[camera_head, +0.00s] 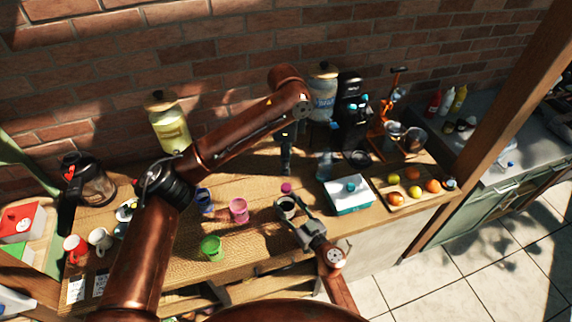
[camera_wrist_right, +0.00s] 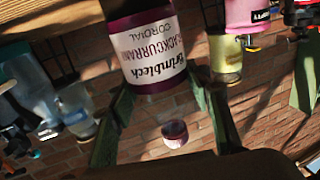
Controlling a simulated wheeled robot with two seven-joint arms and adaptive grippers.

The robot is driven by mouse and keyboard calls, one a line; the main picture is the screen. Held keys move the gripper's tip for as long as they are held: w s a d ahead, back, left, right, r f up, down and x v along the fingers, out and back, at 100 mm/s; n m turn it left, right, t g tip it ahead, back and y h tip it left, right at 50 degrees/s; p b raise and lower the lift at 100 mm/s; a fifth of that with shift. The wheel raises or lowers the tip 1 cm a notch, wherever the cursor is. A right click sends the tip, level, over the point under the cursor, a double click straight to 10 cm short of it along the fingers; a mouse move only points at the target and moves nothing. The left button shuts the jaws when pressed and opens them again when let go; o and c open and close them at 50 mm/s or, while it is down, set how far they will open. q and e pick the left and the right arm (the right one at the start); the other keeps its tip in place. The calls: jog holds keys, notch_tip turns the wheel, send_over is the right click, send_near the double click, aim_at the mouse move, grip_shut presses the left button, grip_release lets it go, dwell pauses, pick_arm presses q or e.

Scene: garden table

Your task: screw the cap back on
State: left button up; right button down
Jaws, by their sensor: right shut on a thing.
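The blackcurrant cordial bottle, with a white label (camera_wrist_right: 152,52) and dark purple body, stands between the two green fingers of my right gripper (camera_wrist_right: 163,112), which is shut on it. In the head view my right gripper (camera_head: 302,229) is at the bottle (camera_head: 286,205), seen from above. A small magenta cap (camera_head: 286,188) shows just beyond the bottle. It also shows in the right wrist view (camera_wrist_right: 175,134), apart from the bottle and against the brick wall. My left gripper (camera_head: 287,152) hangs down dark above the cap. Its fingertips are too dark to tell whether they grip the cap.
A pink cup (camera_head: 239,210), a blue cup (camera_head: 203,200) and a green cup (camera_head: 211,247) stand to the left. A white and teal box (camera_head: 349,205) and a fruit board (camera_head: 403,202) are to the right. A black coffee machine (camera_head: 350,115) stands behind.

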jog(key=c, duration=1)
grip_release()
jog(key=shift+o, duration=0.2)
jog(key=shift+s+d+f, duration=0.1)
jog(key=shift+s+d, duration=0.2)
jog(key=shift+s, duration=0.1)
jog(key=v, duration=1.1)
jog(key=shift+s, duration=0.1)
